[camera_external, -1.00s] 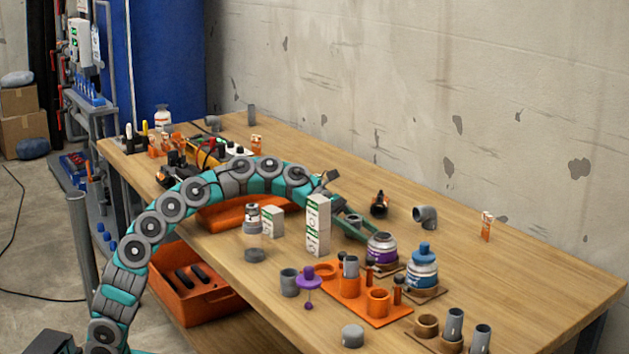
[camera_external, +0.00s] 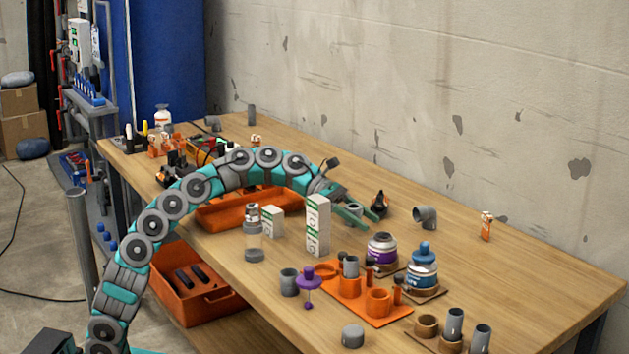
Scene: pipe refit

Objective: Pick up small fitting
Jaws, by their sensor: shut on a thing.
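My gripper (camera_external: 362,212) is over the middle of the table, just right of the tall white-and-green box. It is shut on a small grey fitting (camera_external: 354,208), which shows between the green fingers. The fingers hide part of the fitting, and I cannot tell how far it is above the table.
A white-and-green box (camera_external: 317,225) stands close left of my gripper.

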